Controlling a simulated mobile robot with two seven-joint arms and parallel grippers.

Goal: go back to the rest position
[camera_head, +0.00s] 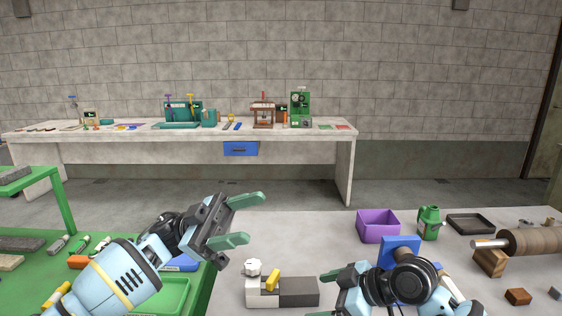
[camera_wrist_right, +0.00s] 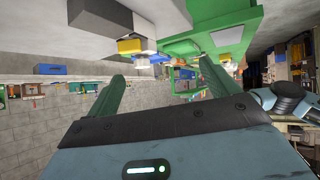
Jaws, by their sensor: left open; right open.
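My left gripper (camera_head: 250,218) reaches in from the left in the head view, above the gap between the green bench and the grey table. Its two green fingers are spread, with nothing between them. My right gripper (camera_head: 323,294) is low in the head view, over the grey table, pointing left. It is partly cut off by the bottom edge. In the right wrist view its fingers (camera_wrist_right: 162,68) stand wide apart, and no object is held between them.
A white-and-grey block fixture (camera_head: 298,291) with a white knob stands near my right gripper. A blue part (camera_head: 402,248) rises behind my right wrist. A purple bin (camera_head: 378,226), a green canister (camera_head: 428,223) and a dark tray (camera_head: 470,224) stand farther back. A green tray (camera_head: 160,297) lies at left.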

